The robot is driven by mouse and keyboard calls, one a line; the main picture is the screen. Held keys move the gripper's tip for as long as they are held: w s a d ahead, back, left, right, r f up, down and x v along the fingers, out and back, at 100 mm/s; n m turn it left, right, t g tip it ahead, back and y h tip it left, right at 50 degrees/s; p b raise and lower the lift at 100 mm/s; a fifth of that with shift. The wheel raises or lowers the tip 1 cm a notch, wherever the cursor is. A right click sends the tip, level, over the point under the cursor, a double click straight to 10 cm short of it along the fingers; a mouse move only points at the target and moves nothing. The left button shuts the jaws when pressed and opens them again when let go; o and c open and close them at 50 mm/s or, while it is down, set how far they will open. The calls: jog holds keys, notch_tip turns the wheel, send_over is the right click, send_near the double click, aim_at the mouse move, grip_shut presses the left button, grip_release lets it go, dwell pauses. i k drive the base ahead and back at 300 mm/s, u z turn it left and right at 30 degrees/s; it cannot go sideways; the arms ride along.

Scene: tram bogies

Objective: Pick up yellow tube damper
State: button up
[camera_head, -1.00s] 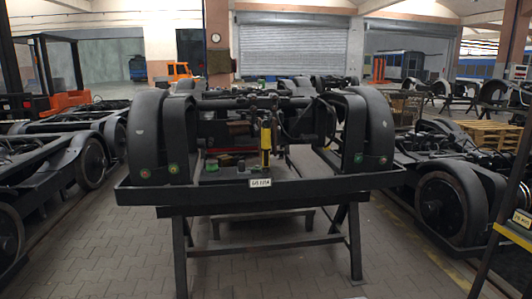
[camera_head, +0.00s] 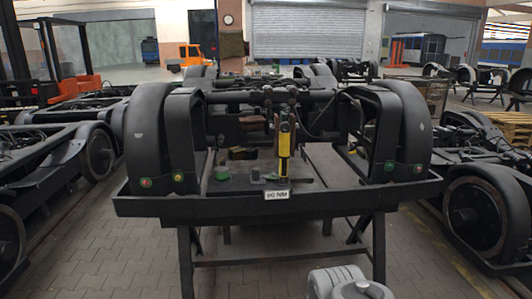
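The yellow tube damper (camera_head: 284,135) stands upright near the middle of the black bogie frame (camera_head: 150,207), just behind its front edge. It is a yellow cylinder with dark parts at its lower and upper ends. A small white label plate (camera_head: 277,195) is fixed on the frame's front edge below it. Nothing covers the damper from the front. A light grey rounded part of my arm shows at the bottom edge, right of centre, well below and in front of the damper. My gripper itself is not in view.
The bogie rests on a black trestle stand (camera_head: 187,262). Curved black wheel guards (camera_head: 405,130) flank both sides. More bogies stand left and right. Paved floor (camera_head: 110,260) is free in front.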

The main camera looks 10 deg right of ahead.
aim_at(284, 134)
jog(key=u, duration=0.3)
jog(key=i, duration=2.2)
jog(key=u, duration=0.2)
